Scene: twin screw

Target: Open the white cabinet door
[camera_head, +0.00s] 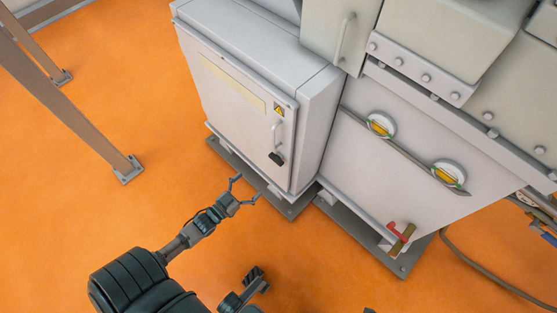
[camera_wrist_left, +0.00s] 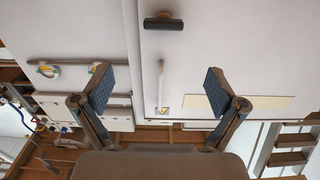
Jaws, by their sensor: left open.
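The white cabinet (camera_head: 250,105) stands on the orange floor with its door (camera_head: 225,115) closed. The door has a vertical bar handle (camera_head: 276,134), a black latch (camera_head: 277,158) below it and a yellow warning sticker (camera_head: 279,111) above. My left gripper (camera_head: 246,189) is open and empty, in front of the lower door and apart from it. In the left wrist view, which appears upside down, the bar handle (camera_wrist_left: 161,80) shows between the spread fingers, beyond them. The black latch (camera_wrist_left: 163,23) is near the top of that view.
A larger grey machine (camera_head: 420,150) with two round yellow gauges adjoins the cabinet at right. A red-handled valve (camera_head: 401,232) sits at its lower edge. A brown post (camera_head: 75,95) stands at left.

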